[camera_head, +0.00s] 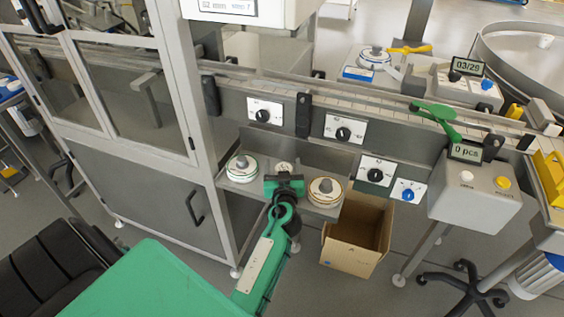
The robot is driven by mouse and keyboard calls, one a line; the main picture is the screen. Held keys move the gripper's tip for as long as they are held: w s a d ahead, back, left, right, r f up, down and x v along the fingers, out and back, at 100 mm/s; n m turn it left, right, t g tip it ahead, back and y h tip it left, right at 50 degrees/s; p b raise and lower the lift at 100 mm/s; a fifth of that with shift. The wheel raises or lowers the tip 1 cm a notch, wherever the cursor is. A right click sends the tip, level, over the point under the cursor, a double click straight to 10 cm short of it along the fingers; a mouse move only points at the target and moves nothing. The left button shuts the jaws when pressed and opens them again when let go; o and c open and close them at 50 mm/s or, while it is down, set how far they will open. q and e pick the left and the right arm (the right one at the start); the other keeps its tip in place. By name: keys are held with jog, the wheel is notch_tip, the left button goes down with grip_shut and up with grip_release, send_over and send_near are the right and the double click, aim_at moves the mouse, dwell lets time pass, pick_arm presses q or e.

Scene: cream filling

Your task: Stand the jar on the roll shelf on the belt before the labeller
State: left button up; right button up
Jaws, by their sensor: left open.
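A small pale-topped jar (284,167) stands on the grey roll shelf (238,187), between two label rolls, a green-edged one (242,166) on the left and an orange-edged one (325,190) on the right. My left gripper (284,180) is open and empty at the near side of the jar, with its fingers close to it. The gripper hides the lower part of the jar, and I cannot tell whether they touch. The belt (380,108) runs above and behind the shelf, along the grey machine front. My right gripper is not in view.
An open cardboard box (350,255) stands on the floor below the shelf's right end. A grey control box (475,200) with a "0 pcs" display and a green paddle-shaped part (436,112) are at the right. A framed cabinet (165,200) closes off the left.

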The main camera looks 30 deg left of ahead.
pick_arm(q)
jog(key=shift+w+r, duration=0.1)
jog(key=shift+w, duration=0.15)
jog(key=shift+s, duration=0.1)
jog(key=shift+c, duration=1.2)
jog(key=c, duration=0.9)
jog(key=shift+c, duration=0.2)
jog(key=shift+r, duration=0.15)
